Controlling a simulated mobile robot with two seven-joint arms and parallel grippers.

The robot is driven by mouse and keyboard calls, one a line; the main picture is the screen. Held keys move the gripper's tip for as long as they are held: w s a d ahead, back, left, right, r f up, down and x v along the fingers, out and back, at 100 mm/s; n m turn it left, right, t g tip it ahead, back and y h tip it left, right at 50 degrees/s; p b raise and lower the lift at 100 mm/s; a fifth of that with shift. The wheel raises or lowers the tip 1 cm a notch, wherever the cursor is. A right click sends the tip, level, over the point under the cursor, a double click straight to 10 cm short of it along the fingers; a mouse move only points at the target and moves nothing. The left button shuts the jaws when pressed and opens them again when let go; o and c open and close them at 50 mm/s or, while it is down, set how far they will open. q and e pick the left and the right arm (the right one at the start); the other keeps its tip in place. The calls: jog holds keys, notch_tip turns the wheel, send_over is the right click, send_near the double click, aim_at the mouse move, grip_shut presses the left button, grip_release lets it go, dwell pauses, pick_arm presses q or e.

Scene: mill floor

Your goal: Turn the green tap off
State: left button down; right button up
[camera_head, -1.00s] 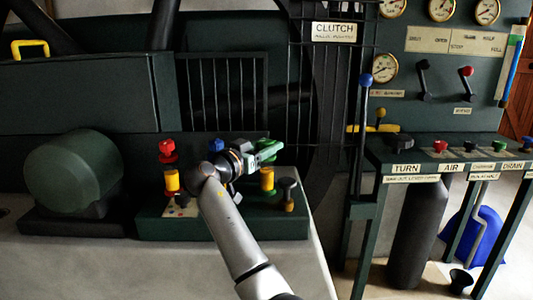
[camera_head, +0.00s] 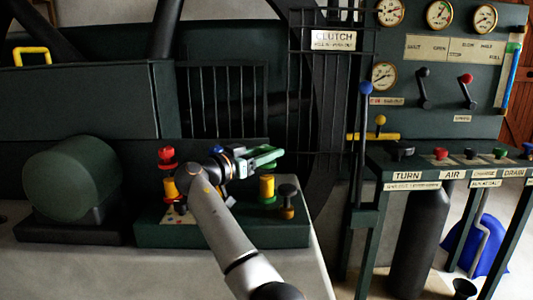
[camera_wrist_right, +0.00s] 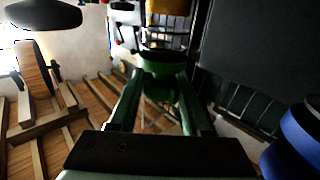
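The green tap (camera_wrist_right: 161,88) shows in the right wrist view as a green body between the fingertips of my right gripper (camera_wrist_right: 160,76). A finger lies on each side of it; whether both press on it is unclear. In the head view my right gripper (camera_head: 268,156) reaches over the dark green tap block (camera_head: 260,234), above a yellow post (camera_head: 267,187). Its fingers look green there, and the green tap cannot be told apart from them. My left gripper is not in view.
A red tap (camera_head: 166,154) stands on the block left of my arm, and a black knob (camera_head: 287,192) stands right of the yellow post. A blue tap (camera_head: 216,150) is partly hidden by my wrist. A blue-topped lever (camera_head: 366,90) rises farther right, beside the labelled bench (camera_head: 385,162).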

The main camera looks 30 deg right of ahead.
jog(key=o, duration=0.4)
jog(key=p+v, duration=0.2)
jog(key=v, duration=1)
jog(key=shift+a, duration=0.25)
jog(key=shift+s, duration=0.1)
